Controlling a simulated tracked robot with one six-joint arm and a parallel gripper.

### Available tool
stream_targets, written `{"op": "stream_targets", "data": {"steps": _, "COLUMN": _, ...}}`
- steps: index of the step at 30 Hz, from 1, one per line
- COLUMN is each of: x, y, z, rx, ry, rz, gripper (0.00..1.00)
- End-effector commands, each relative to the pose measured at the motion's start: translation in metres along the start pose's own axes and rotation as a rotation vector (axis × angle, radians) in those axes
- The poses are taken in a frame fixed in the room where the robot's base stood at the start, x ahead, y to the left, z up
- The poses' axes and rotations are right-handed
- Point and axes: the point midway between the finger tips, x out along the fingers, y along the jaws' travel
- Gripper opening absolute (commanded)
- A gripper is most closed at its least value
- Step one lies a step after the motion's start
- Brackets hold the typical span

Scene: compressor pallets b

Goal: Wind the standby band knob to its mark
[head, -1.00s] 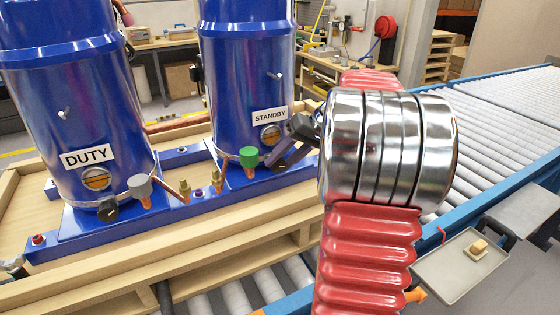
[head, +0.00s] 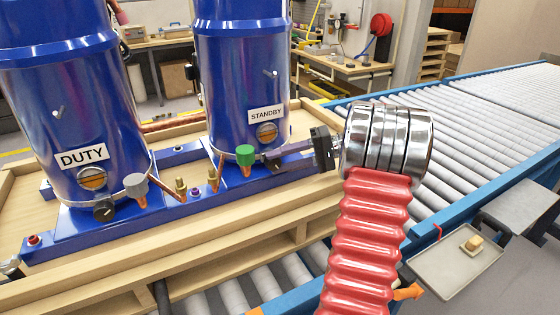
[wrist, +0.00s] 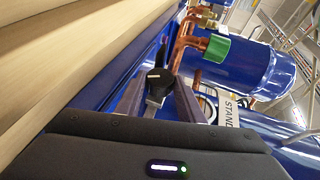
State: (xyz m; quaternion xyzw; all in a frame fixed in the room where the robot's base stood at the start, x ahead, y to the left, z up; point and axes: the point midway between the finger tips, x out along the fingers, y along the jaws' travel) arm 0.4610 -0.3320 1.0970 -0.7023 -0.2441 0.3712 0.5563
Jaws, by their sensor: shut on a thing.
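The standby compressor (head: 240,75) is a tall blue cylinder with a STANDBY label, and it also shows in the wrist view (wrist: 243,68). Its band knob (wrist: 158,80) is black with a white pointer line. In the wrist view it sits between the tips of my gripper (wrist: 158,88), which is shut on it. In the head view the knob (head: 272,164) is small and dark at the lower front of the cylinder. My gripper (head: 284,160) reaches it from the right. I cannot make out the mark.
The duty compressor (head: 75,110) stands left with its own black knob (head: 105,210). A green cap (head: 245,154) and copper pipes with brass fittings are close to the standby knob. A wooden pallet (head: 170,254) lies below. A roller conveyor (head: 460,112) runs right, beside a small tray (head: 450,268).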

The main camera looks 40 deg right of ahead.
Motion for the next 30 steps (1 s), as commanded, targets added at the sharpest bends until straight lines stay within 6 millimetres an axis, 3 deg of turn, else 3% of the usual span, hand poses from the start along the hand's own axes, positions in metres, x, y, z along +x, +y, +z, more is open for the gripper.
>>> {"op": "stream_targets", "data": {"steps": 13, "x": -0.0004, "y": 0.0033, "z": 0.0002, "rx": 0.009, "ry": 0.002, "rz": -0.008, "gripper": 0.12}}
{"op": "stream_targets", "data": {"steps": 14, "x": -0.0004, "y": 0.0033, "z": 0.0002, "rx": 0.009, "ry": 0.002, "rz": -0.008, "gripper": 0.36}}
{"op": "stream_targets", "data": {"steps": 15, "x": -0.0004, "y": 0.0032, "z": 0.0003, "rx": 0.009, "ry": 0.002, "rz": -0.008, "gripper": 0.39}}
{"op": "stream_targets", "data": {"steps": 21, "x": -0.0001, "y": 0.0022, "z": 0.0002, "rx": 0.008, "ry": 0.001, "rz": -0.010, "gripper": 0.53}}
{"op": "stream_targets", "data": {"steps": 30, "x": -0.0013, "y": 0.0015, "z": 0.0001, "rx": 0.007, "ry": 0.001, "rz": -0.010, "gripper": 0.53}}
